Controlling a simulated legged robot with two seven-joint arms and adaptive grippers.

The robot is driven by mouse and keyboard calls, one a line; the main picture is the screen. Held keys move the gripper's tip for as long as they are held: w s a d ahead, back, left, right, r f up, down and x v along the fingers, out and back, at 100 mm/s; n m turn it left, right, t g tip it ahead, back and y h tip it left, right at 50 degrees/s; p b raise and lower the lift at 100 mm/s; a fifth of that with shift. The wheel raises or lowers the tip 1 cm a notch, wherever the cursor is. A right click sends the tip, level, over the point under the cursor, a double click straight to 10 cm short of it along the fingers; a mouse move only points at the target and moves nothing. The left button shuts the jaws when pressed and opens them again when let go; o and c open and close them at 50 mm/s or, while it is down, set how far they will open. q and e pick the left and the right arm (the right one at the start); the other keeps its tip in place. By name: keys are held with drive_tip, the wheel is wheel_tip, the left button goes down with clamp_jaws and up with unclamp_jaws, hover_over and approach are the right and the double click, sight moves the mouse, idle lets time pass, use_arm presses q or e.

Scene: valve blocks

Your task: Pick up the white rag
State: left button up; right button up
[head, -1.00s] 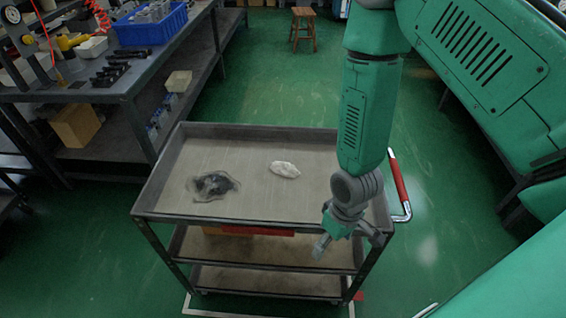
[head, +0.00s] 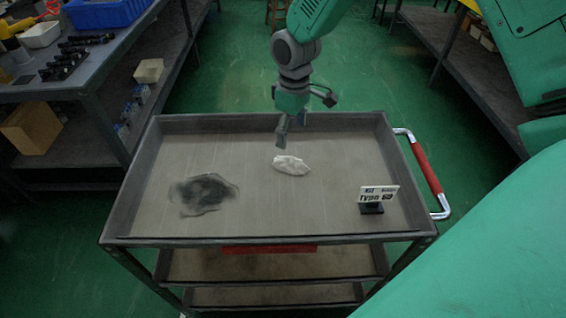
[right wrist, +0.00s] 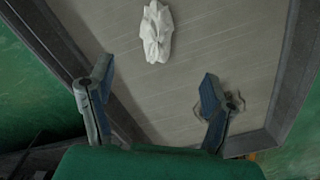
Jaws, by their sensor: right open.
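The white rag (head: 291,165) lies crumpled on the cart's top tray (head: 330,215), near its middle. It also shows in the right wrist view (right wrist: 156,32), beyond the fingertips. My right gripper (head: 282,140) hangs above the far part of the tray, just behind the rag in the head view. In the right wrist view its two fingers (right wrist: 155,85) are spread wide with nothing between them. The gripper does not touch the rag. My left gripper is not in view.
A small sign on a black stand (head: 376,198) stands at the tray's right. The tray has raised rims, and a red handle (head: 426,168) is on its right. Workbenches flank the cart.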

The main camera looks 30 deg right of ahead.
sight(291, 159)
drive_tip(key=f, duration=0.3)
drive_tip(key=d+f, duration=0.1)
drive_tip(key=f, duration=0.2)
drive_tip(key=shift+s+d+f, duration=0.1)
drive_tip(key=shift+f, duration=0.1)
drive_tip(key=f, duration=0.2)
drive_tip(key=a+f, duration=0.1)
drive_tip(key=f, duration=0.1)
drive_tip(key=shift+f+b, duration=0.2)
drive_tip(key=shift+b, duration=0.2)
drive_tip(key=shift+f, duration=0.4)
drive_tip(key=shift+d, duration=0.4)
drive_tip(key=c, duration=1.2)
drive_tip(key=shift+o, duration=0.2)
drive_tip(key=shift+a, duration=0.2)
